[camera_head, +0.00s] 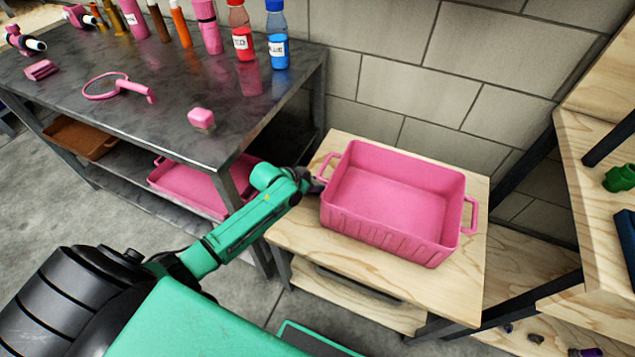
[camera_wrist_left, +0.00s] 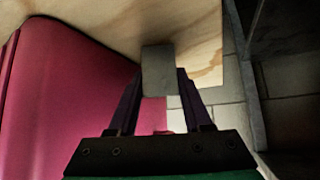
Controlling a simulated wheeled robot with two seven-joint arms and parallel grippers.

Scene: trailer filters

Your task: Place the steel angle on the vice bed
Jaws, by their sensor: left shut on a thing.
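My left gripper (camera_head: 317,184) is low beside the left handle of the pink crate, over the small wooden table. In the left wrist view, my left gripper (camera_wrist_left: 157,80) is shut on a flat grey piece, which looks like the steel angle (camera_wrist_left: 158,68). Its full shape cannot be made out, and it is hidden in the head view. The vice bed cannot be identified; a dark blue object (camera_head: 627,240) is cut off at the right edge. My right gripper is not in view.
The empty pink crate (camera_head: 395,195) stands on the wooden table (camera_head: 465,290), close to my left gripper. A dark metal bench (camera_head: 150,110) holds several bottles and pink items. Wooden shelving (camera_head: 590,235) with a green object (camera_head: 619,178) is at right. A block wall stands behind.

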